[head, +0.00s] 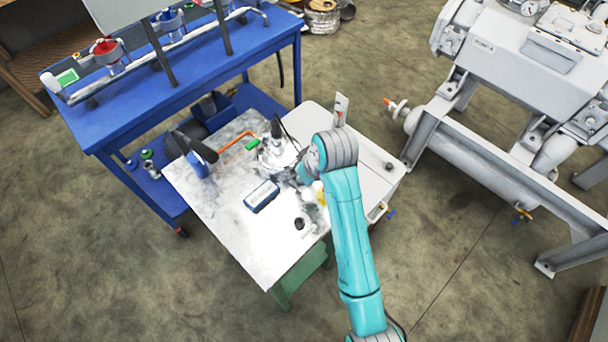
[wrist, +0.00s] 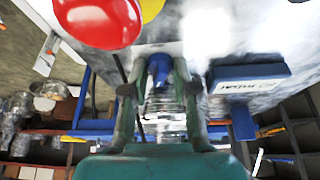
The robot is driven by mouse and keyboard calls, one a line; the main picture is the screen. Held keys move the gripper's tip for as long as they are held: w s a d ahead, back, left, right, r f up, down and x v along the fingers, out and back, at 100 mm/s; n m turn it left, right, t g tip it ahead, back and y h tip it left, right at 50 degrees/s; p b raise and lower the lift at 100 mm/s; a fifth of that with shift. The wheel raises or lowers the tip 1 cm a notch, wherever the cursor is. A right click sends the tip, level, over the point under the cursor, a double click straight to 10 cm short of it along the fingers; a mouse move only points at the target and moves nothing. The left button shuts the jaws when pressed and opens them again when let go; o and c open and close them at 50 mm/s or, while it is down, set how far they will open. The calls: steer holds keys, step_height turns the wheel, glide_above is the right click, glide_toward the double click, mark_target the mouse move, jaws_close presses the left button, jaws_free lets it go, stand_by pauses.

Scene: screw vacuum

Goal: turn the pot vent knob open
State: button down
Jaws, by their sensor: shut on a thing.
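A silver metal pot (head: 278,156) with dark fittings on top stands on the pale worktable. My gripper (wrist: 158,82) reaches it from the right in the head view, where my arm hides most of the fingers. In the wrist view the two green fingers stand on either side of a small blue knob (wrist: 158,66), which seems to be the vent knob, and are shut on it. Shiny metal or clear parts show between the fingers below the knob. The exact finger contact and the knob's angle are hard to make out.
A blue labelled box (head: 262,195) lies close to the pot, also in the wrist view (wrist: 248,79). A red rounded thing (wrist: 98,20) is near the camera. A blue bench (head: 130,105) stands behind, and a large grey machine (head: 535,60) at right.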

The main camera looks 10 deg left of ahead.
steer(key=m, duration=0.2)
steer(key=m+h, duration=0.1)
steer(key=m, duration=0.1)
steer(key=shift+s+a+m+t+h, duration=0.1)
steer(key=shift+s+m+t+h, duration=0.05)
steer(key=shift+m+t+h, duration=0.2)
steer(key=shift+m, duration=0.25)
steer(key=c, duration=0.9)
jaws_free()
steer(key=v, duration=0.7)
steer(key=shift+r, duration=0.2)
steer(key=shift+s, duration=0.1)
